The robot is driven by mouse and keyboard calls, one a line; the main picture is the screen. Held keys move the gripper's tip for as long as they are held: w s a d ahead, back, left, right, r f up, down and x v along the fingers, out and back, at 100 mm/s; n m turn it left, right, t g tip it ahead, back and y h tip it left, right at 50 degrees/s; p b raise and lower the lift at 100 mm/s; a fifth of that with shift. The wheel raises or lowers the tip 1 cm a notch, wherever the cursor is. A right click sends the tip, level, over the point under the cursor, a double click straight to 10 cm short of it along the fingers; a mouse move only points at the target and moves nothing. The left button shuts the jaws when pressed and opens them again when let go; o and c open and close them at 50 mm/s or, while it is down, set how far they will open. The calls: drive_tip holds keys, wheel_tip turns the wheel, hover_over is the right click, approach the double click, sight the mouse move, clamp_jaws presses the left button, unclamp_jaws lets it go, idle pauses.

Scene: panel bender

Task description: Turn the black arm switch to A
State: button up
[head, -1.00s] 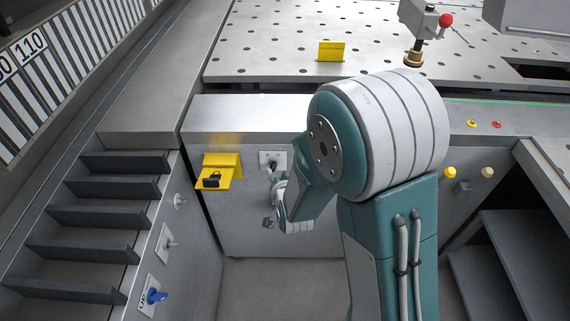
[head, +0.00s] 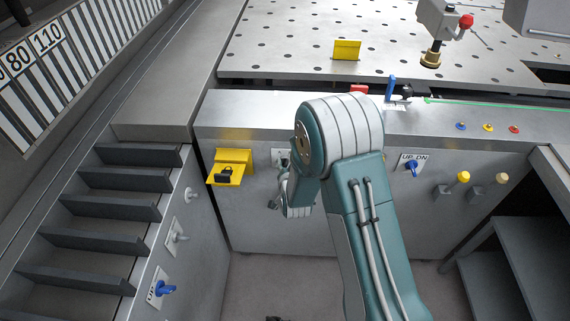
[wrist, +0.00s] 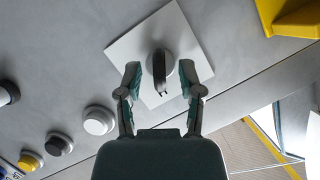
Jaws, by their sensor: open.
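The black arm switch (wrist: 160,70) is a knob with a dark ridge, on a square white plate (wrist: 135,48) in the wrist view. My gripper (wrist: 160,78) is open, with one fingertip on each side of the knob. I cannot tell whether either finger touches it. In the head view a bit of the white plate (head: 276,157) shows on the front panel, just right of a yellow bracket. My arm hides most of the switch there, and my gripper (head: 284,180) is close to it. The plate's markings are not readable.
The yellow bracket (head: 231,165) with a black padlock-like piece juts out left of the switch. A blue UP/DN switch (head: 412,168) is further right. In the wrist view, several round buttons, one white (wrist: 99,120), lie at lower left. Dark steps (head: 115,210) stand at left.

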drive_tip(key=shift+w+a+f, duration=0.1)
drive_tip(key=shift+w+f, duration=0.05)
drive_tip(key=shift+w, duration=0.3)
clamp_jaws()
drive_tip(key=n+h, duration=0.2)
drive_tip(key=n, duration=0.2)
drive_tip(key=shift+a+g+h, duration=0.15)
drive_tip(key=shift+g+h, duration=0.15)
drive_tip(key=shift+h, duration=0.1)
drive_tip(key=n+h, duration=0.2)
drive_tip(key=n, duration=0.2)
drive_tip(key=shift+a+h, duration=0.15)
drive_tip(key=shift+h, duration=0.25)
idle(0.4)
